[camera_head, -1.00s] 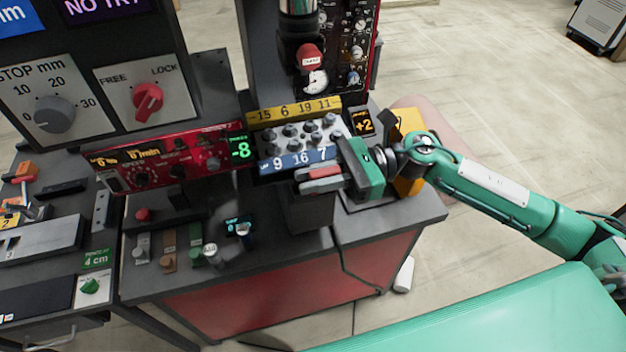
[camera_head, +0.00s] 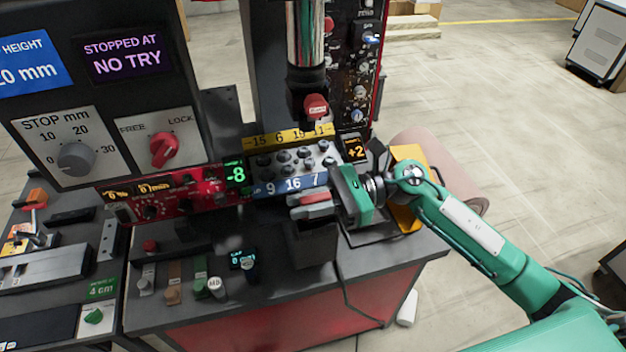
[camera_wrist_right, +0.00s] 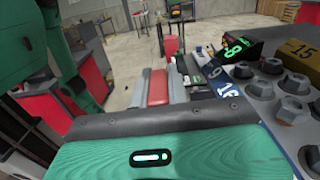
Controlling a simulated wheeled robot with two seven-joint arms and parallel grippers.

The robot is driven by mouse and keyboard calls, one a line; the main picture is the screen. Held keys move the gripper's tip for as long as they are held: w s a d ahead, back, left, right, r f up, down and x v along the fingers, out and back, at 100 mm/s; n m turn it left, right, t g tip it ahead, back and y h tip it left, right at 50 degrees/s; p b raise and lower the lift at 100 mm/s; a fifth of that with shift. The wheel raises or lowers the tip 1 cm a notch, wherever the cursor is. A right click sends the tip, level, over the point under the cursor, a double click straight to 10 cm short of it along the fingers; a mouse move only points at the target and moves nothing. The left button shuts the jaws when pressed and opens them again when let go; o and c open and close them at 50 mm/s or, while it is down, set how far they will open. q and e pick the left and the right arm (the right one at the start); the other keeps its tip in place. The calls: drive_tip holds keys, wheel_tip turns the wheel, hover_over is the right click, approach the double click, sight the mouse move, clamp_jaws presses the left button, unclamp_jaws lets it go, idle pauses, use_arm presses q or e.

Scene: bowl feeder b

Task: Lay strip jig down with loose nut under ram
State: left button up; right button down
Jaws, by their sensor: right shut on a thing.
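The strip jig (camera_head: 295,160) is a grey plate with several hex nuts or bolts, a yellow number strip behind and a blue one in front. It shows at the right of the wrist view (camera_wrist_right: 289,128). My right gripper (camera_head: 318,200) is shut at its front edge, beside the blue strip, with a red bar (camera_wrist_right: 157,87) between its grey fingers. I cannot tell whether the red bar belongs to the jig, nor which nut is loose. The ram (camera_head: 310,80) stands above and behind the plate, with a red part at its lower end. My left gripper is not in view.
A red control panel (camera_head: 170,195) with a green -8 display is left of the jig. A yellow part (camera_head: 408,165) stands behind my right wrist. Small coloured blocks (camera_head: 185,285) lie on the dark bench front. A cable hangs over the bench edge.

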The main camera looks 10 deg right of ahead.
sight(303, 219)
drive_tip(key=shift+a+f+p, duration=0.2)
drive_tip(key=shift+f+p, duration=0.15)
drive_tip(key=shift+f, duration=0.4)
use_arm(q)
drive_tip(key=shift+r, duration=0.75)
use_arm(e)
drive_tip(key=shift+f, duration=0.45)
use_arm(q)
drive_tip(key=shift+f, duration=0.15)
use_arm(e)
drive_tip(key=shift+f+b, duration=0.2)
drive_tip(key=shift+b, duration=0.55)
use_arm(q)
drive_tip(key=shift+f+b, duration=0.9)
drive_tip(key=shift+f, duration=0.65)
use_arm(e)
drive_tip(key=shift+f, duration=0.65)
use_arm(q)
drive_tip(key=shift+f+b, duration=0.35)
use_arm(e)
drive_tip(key=shift+f, duration=0.2)
drive_tip(key=c, duration=1.3)
unclamp_jaws()
drive_tip(key=shift+f, duration=0.1)
